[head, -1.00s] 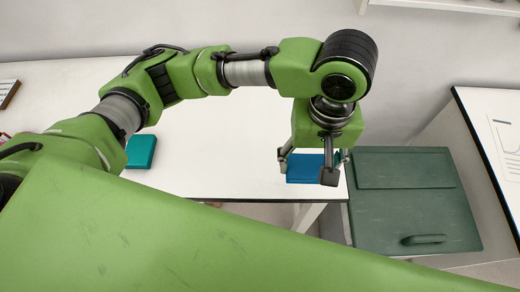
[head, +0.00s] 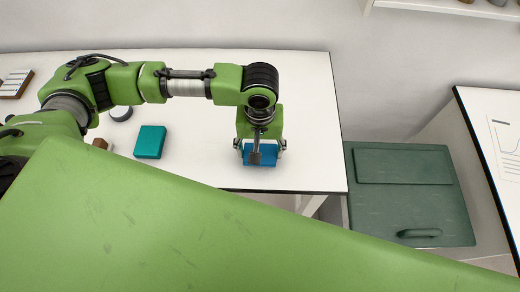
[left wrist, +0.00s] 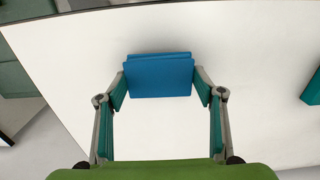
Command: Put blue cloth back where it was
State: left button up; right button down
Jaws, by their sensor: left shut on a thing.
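The blue cloth (head: 261,156) is a flat folded blue piece held by my left gripper (head: 259,150) near the front edge of the white table (head: 310,120) in the head view. In the left wrist view the cloth (left wrist: 158,76) sits between the two fingertips of the left gripper (left wrist: 160,84), which are shut on its sides. The cloth is over the white table top; I cannot tell whether it touches it. My right gripper is not in view.
A teal box-like item (head: 150,142) lies on the table to the left of the cloth. A round grey item (head: 121,113) and a small brown item (head: 101,144) are farther left. A dark green lidded box (head: 410,200) stands beyond the table's right end. Table around the cloth is clear.

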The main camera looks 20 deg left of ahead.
pick_arm(q)
jog(key=shift+f, duration=0.7)
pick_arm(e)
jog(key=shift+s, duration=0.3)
pick_arm(q)
jog(key=shift+f, duration=0.15)
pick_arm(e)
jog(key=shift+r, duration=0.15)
pick_arm(q)
jog(key=o, duration=1)
jog(key=shift+o, duration=0.2)
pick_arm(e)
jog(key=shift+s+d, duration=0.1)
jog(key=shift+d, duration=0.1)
pick_arm(q)
notch_tip(320, 180, up, 12)
jog(key=b, duration=0.1)
jog(key=shift+r, duration=0.2)
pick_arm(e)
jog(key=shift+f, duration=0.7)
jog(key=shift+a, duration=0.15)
